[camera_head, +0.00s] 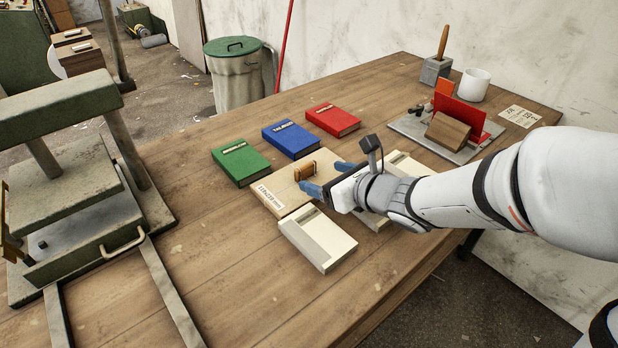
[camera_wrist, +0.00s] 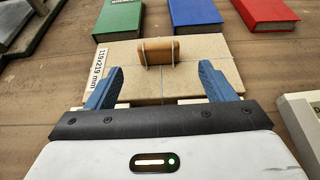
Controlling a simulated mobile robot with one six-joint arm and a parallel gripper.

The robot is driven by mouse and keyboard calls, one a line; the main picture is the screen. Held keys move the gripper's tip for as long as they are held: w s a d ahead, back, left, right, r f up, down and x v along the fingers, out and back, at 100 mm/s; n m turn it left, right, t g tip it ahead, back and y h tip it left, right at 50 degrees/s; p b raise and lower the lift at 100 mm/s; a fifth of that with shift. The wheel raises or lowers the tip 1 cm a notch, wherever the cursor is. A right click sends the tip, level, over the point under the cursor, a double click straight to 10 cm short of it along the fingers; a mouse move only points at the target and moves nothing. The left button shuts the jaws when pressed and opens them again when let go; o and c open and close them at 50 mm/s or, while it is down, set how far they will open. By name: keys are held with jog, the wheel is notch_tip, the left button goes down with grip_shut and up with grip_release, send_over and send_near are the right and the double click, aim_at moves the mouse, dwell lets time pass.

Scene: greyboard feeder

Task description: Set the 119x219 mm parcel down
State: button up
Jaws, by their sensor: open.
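The parcel, a flat beige block (camera_head: 283,184) with a white size label and a brown handle (camera_head: 305,171) on top, lies on the wooden table in front of the green and blue books. In the wrist view the parcel (camera_wrist: 160,88) has its label at the left, reading 119x219 mm, and thin strings over it. My gripper (camera_head: 328,178) is open and empty. In the wrist view its blue fingers (camera_wrist: 161,72) are spread wide, on the near side of the handle and apart from it. My gripper hides the parcel's right part in the head view.
A green book (camera_head: 240,162), a blue book (camera_head: 291,139) and a red book (camera_head: 333,119) lie behind the parcel. A white box (camera_head: 318,240) is in front, another (camera_head: 405,165) beyond my gripper. A press (camera_head: 65,200) stands left.

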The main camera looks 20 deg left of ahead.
aim_at(308, 169)
jog(key=x, duration=0.7)
jog(key=shift+w+a, duration=0.1)
jog(key=shift+a, duration=0.1)
jog(key=shift+c, duration=0.4)
jog(key=shift+r, duration=0.15)
jog(key=c, duration=1.5)
